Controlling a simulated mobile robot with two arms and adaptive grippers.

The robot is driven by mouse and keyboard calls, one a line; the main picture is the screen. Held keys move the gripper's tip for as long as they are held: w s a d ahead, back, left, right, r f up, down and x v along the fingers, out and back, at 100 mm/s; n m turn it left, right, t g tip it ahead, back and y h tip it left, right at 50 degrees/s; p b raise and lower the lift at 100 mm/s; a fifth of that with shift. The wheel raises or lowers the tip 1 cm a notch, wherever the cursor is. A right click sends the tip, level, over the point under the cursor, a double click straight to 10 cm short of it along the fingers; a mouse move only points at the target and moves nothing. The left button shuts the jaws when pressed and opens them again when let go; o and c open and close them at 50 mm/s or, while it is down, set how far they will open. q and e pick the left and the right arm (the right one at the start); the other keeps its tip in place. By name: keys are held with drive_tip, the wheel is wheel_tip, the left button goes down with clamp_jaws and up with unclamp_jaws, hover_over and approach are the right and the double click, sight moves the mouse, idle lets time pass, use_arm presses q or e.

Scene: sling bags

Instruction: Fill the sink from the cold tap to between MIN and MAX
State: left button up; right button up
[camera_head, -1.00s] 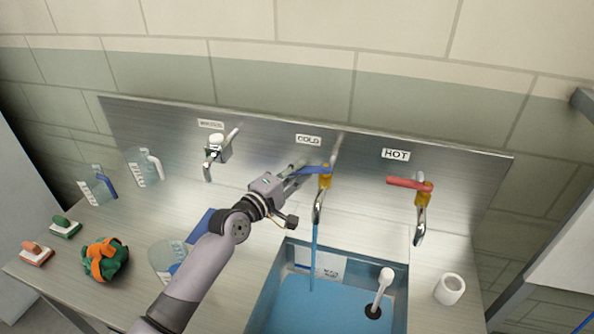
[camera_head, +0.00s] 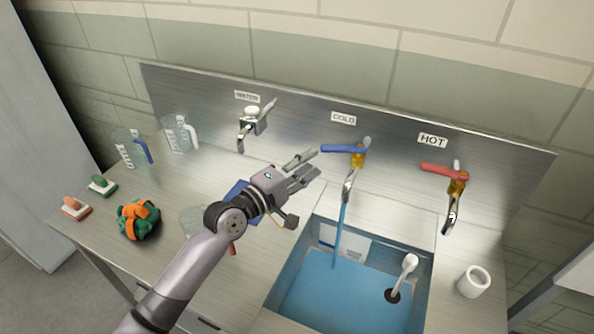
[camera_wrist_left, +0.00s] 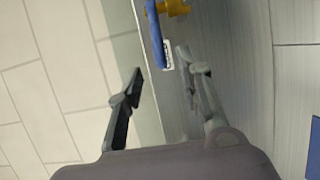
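The cold tap (camera_head: 358,157) has a blue lever (camera_head: 340,148) pointing left, under a COLD label (camera_head: 343,118). A stream of water (camera_head: 340,235) runs from its spout into the sink (camera_head: 272,290). Blue water (camera_head: 340,300) covers the sink's bottom. A white marked plate (camera_head: 345,243) is on the sink's back wall; its marks are too small to read. My left gripper (camera_head: 316,163) is open and empty, just left of and below the blue lever, apart from it. In the left wrist view the blue lever (camera_wrist_left: 155,35) lies beyond the open fingers. My right gripper is not in view.
The hot tap (camera_head: 457,185) with a red lever stands right of the cold tap. A third tap (camera_head: 250,122) is at left. Jugs (camera_head: 130,148), brushes (camera_head: 75,208), and a green-orange bundle (camera_head: 138,218) are on the left counter. A white cup (camera_head: 473,281) stands right of the sink.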

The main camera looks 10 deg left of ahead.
use_arm(q)
drive_tip(key=shift+v, duration=1.8)
